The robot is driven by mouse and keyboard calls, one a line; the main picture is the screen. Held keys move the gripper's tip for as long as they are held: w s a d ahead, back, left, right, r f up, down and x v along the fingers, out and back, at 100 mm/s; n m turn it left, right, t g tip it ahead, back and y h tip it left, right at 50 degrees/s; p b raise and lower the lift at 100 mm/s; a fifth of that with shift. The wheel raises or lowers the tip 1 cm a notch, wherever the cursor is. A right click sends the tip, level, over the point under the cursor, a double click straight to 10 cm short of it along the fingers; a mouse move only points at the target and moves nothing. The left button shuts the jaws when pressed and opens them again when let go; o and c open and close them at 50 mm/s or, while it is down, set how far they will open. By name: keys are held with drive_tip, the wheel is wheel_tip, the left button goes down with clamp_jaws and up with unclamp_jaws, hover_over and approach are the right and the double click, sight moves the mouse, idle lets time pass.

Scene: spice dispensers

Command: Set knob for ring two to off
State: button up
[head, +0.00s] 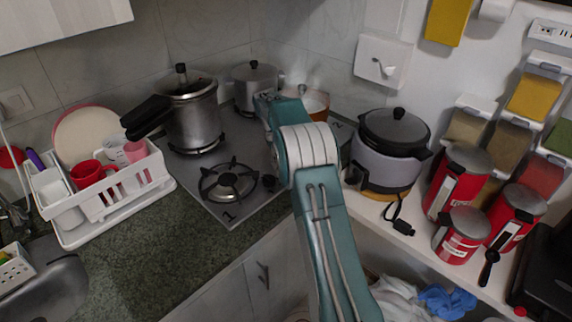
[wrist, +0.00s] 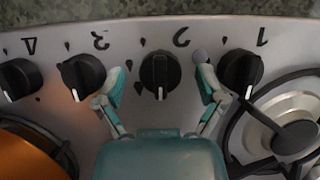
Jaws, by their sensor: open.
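The black knob for ring two (wrist: 158,72) is in the middle of the wrist view, on the steel hob panel below an upside-down "2". Its raised grip runs up and down in the picture, with a pale mark at its lower end. My gripper (wrist: 160,80) is open, one finger on each side of this knob, with visible gaps between fingers and knob. The left finger is close to knob three (wrist: 81,74), the right finger close to knob one (wrist: 240,70). In the head view my arm hides the ring two knob and the gripper.
Knob four (wrist: 20,78) is at the left of the wrist view. The hob (head: 232,212) holds a pressure cooker (head: 193,115), a smaller pot (head: 255,88) and an orange pot (head: 317,106). A rice cooker (head: 388,160) stands right of my arm, a dish rack (head: 150,200) left.

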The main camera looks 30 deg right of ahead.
drive_tip(key=shift+r, duration=0.1)
drive_tip(key=v, duration=0.6)
drive_tip(key=shift+w, duration=0.15)
drive_tip(key=shift+w+a+r, duration=0.15)
drive_tip(key=shift+w+r, duration=0.05)
drive_tip(key=shift+r, duration=0.35)
drive_tip(key=shift+r, duration=0.25)
drive_tip(key=s+a+r+m+t, duration=0.1)
drive_tip(key=s+a+r+t, duration=0.1)
drive_tip(key=s+a+r, duration=0.45)
drive_tip(key=s+a+r+m+t, duration=0.1)
drive_tip(key=s+a+r+t, duration=0.2)
drive_tip(key=s+r, duration=0.55)
drive_tip(key=s+a+f+m+t, duration=0.1)
drive_tip(key=s+a+f+t, duration=0.1)
drive_tip(key=s, duration=0.9)
drive_tip(key=s+a+f+m+t+y, duration=0.1)
drive_tip(key=s+a+f+t, duration=0.1)
drive_tip(key=s, duration=0.9)
drive_tip(key=shift+a+f+t+y, duration=0.35)
drive_tip(key=shift+a+f, duration=0.4)
drive_tip(key=shift+a, duration=0.5)
